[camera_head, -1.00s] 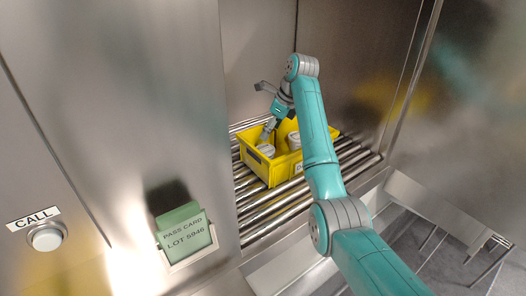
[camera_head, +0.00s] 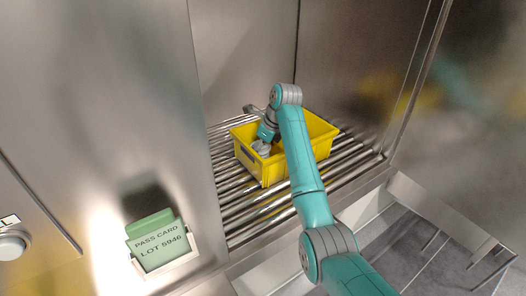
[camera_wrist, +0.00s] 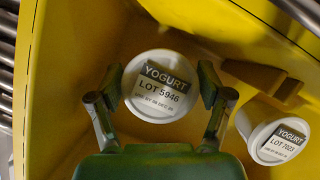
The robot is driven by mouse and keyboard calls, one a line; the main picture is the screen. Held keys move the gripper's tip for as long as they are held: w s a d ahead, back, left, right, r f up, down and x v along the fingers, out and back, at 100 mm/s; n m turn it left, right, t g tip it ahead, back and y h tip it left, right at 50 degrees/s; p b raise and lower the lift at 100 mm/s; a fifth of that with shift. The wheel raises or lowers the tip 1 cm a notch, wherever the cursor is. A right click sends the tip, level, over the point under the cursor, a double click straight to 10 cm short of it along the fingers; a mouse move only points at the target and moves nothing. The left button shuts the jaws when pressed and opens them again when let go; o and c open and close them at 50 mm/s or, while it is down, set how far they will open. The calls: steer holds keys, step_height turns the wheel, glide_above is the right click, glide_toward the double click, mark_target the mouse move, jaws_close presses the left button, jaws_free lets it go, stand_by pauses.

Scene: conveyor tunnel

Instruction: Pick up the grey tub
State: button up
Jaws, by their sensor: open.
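A grey-white tub (camera_wrist: 158,86) labelled YOGURT LOT 5946 stands in the yellow crate, seen from above in the wrist view. My gripper (camera_wrist: 160,100) is open, with one finger on each side of this tub; I cannot tell whether they touch it. A second, whiter tub (camera_wrist: 273,133) labelled YOGURT LOT 7023 is to the right in the same crate. In the head view my gripper (camera_head: 264,143) reaches down into the yellow crate (camera_head: 243,156), and my arm hides part of the crate and the second tub.
The crate rests on a roller conveyor (camera_head: 240,205) between steel walls. A green pass card (camera_head: 157,244) reading LOT 5946 sits in a holder on the left wall. A round call button (camera_head: 12,246) is at the far left. The crate walls stand close around the tubs.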

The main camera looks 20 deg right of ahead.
steer(key=c, duration=0.9)
steer(key=shift+o, duration=0.2)
step_height(320, 180, up, 10)
steer(key=shift+r, duration=0.1)
